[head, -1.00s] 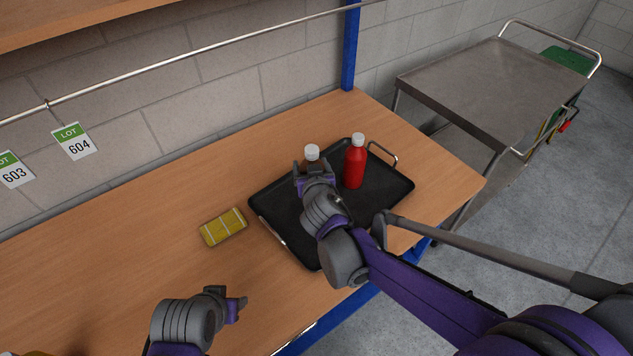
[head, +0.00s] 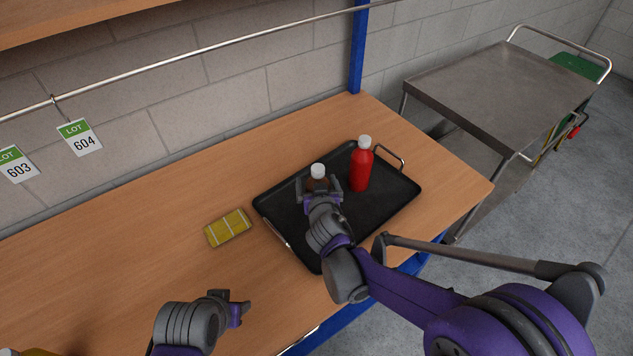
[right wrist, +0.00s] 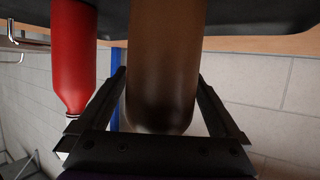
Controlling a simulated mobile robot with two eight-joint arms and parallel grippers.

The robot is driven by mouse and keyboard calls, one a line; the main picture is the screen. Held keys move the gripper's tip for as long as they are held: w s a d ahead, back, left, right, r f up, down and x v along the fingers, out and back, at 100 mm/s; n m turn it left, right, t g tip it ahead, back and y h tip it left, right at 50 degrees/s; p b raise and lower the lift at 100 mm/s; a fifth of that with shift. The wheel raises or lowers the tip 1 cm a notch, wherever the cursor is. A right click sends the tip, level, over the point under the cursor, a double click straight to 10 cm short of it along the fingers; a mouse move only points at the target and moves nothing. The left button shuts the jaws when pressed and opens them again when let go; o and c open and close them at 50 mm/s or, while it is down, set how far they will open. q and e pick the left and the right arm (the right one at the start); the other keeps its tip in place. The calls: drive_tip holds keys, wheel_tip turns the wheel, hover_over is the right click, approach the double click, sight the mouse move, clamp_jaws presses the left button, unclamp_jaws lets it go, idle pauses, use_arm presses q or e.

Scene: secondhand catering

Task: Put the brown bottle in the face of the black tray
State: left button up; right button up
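The brown bottle (head: 318,184), with a white cap, stands upright on the black tray (head: 278,214), left of a red bottle. My right gripper (head: 319,187) is open at the brown bottle's near side, with a finger to each side. The right wrist view appears upside down; there the brown bottle (right wrist: 163,65) lies between the spread fingers, with gaps beside its lower end in the picture. My left gripper (head: 238,307) is over the table near its front edge, away from the tray; its finger opening is unclear.
The red bottle (head: 361,170) with a white cap stands on the tray close to the right gripper. A yellow sponge-like block (head: 228,228) lies left of the tray. A steel trolley (head: 500,90) stands beyond the table's right end. The table's left part is mostly clear.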

drive_tip(key=p+v, duration=0.1)
drive_tip(key=v, duration=1.1)
drive_tip(key=s+d+f+m+g+h, duration=0.1)
drive_tip(key=s+d+g+h, duration=0.15)
drive_tip(key=d, duration=0.45)
drive_tip(key=s+d+f+m+g+h, duration=0.1)
drive_tip(key=s+d, duration=0.3)
drive_tip(key=d, duration=0.2)
drive_tip(key=s+d+f+g+y, duration=0.1)
drive_tip(key=s+d+g, duration=0.1)
drive_tip(key=s, duration=0.5)
drive_tip(key=s+d+f+g, duration=0.2)
drive_tip(key=s, duration=0.4)
drive_tip(key=shift+s+d+f+g+y, duration=0.15)
drive_tip(key=shift+s+f+g+y, duration=0.1)
drive_tip(key=shift+s+g+y, duration=0.1)
